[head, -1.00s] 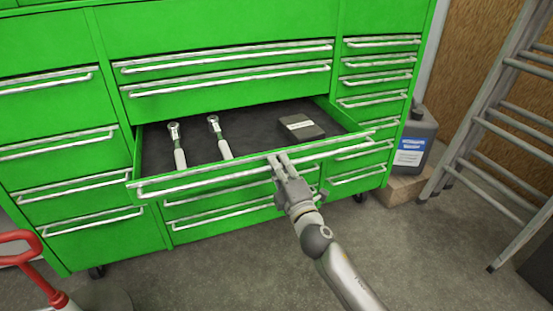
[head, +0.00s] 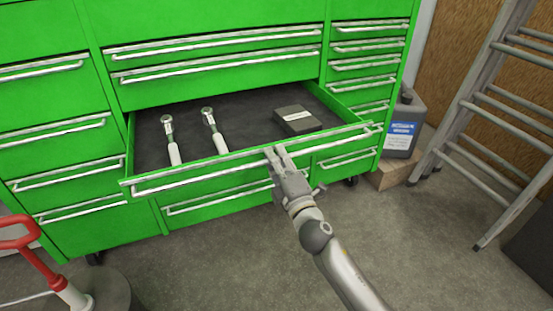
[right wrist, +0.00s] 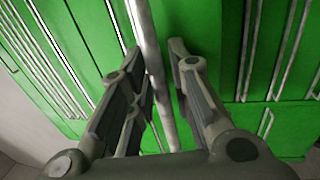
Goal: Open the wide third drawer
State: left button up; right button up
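The wide third drawer (head: 240,157) of the green tool cabinet stands pulled well out, below two shut wide drawers. Its dark liner shows, with two ratchet-like tools (head: 170,138) (head: 214,130) and a dark box with a light label (head: 297,119) lying on it. My right gripper (head: 275,154) is at the drawer's long metal handle (head: 200,174), right of its middle. My left gripper is not in view.
Shut narrow drawers flank it on the left (head: 60,135) and right (head: 365,65). A grey jug (head: 404,125) on a block and a metal ladder (head: 480,120) stand at right. A red-handled object (head: 35,265) is at lower left. Floor in front is bare.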

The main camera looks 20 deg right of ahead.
jog(key=s+f, duration=0.2)
jog(key=s, duration=0.9)
jog(key=shift+s+d+f, duration=0.15)
jog(key=shift+s+d, duration=0.05)
jog(key=shift+s, duration=0.2)
